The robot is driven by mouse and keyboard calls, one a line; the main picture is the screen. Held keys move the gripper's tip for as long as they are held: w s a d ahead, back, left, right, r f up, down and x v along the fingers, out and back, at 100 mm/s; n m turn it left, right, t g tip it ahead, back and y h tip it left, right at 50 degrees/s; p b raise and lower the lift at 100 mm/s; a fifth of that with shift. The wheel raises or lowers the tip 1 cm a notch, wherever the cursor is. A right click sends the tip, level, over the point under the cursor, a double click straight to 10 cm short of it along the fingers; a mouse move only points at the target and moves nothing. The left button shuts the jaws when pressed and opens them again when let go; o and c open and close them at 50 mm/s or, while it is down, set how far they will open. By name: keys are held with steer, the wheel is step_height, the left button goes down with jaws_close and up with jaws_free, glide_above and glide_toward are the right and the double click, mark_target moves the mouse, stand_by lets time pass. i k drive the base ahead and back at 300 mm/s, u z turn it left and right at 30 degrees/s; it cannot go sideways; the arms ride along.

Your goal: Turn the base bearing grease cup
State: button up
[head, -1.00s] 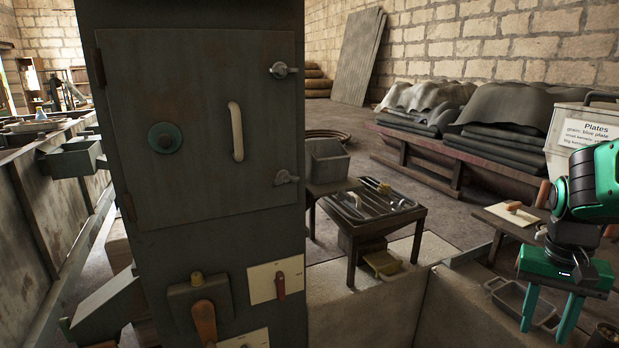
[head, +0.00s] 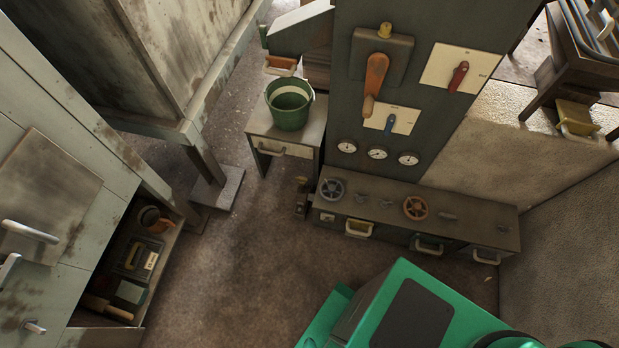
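I cannot pick out the base bearing grease cup for certain. A small dark fitting (head: 301,197) stands low on the floor at the left end of the low control bench (head: 490,212); it is too small to tell what it is. The bench carries a grey handwheel (head: 332,189), an orange-brown handwheel (head: 415,208) and small levers. My gripper is outside the head view; only green and black parts of my own body show at the bottom.
A green bucket (head: 289,105) stands on a small table (head: 258,125). The tall dark cabinet (head: 430,130) has levers and several gauges. An open compartment (head: 160,262) at lower left holds tools. The floor (head: 225,255) between is clear.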

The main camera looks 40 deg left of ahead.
mark_target(300, 181)
steer(key=u, duration=1.55)
